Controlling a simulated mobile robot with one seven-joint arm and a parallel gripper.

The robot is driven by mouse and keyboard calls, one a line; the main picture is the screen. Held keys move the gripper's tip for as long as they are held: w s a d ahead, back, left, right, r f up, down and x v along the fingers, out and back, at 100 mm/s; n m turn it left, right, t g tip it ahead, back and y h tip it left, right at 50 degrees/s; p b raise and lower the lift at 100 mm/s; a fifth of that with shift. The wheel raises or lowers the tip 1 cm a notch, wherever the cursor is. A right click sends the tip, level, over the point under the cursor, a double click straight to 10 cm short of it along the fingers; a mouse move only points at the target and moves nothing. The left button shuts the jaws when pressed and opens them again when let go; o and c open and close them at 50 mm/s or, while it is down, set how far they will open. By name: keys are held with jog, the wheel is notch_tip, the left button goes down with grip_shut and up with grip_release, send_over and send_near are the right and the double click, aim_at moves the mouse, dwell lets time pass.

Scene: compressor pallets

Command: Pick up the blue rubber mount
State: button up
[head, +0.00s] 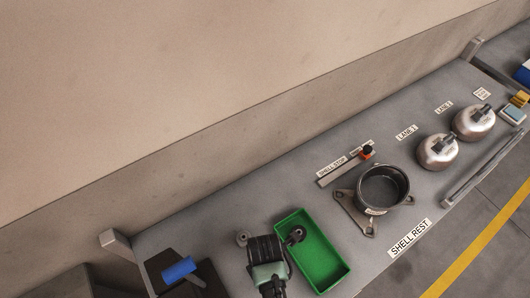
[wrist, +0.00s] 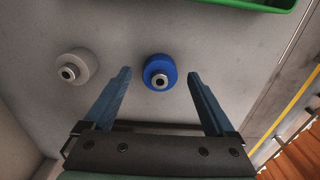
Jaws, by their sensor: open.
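The blue rubber mount (wrist: 159,71) stands on the grey bench top in the middle of the wrist view, with a metal stud at its centre. My gripper (wrist: 157,77) is open and empty. Its two fingers show left and right of the blue mount, with a gap on each side. I cannot tell how far above the bench the fingertips are. In the head view my dark and green wrist hides the blue mount and the fingers.
A pale grey mount (wrist: 76,66) stands left of the blue one; a green tray (head: 325,262) lies close by. Further right are a dark open shell (head: 382,187) on a bracket and two silver domed shells (head: 437,152). A wall runs behind the bench.

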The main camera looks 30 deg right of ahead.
jog(key=shift+f, duration=0.45)
grip_shut()
jog(key=shift+r, duration=0.1)
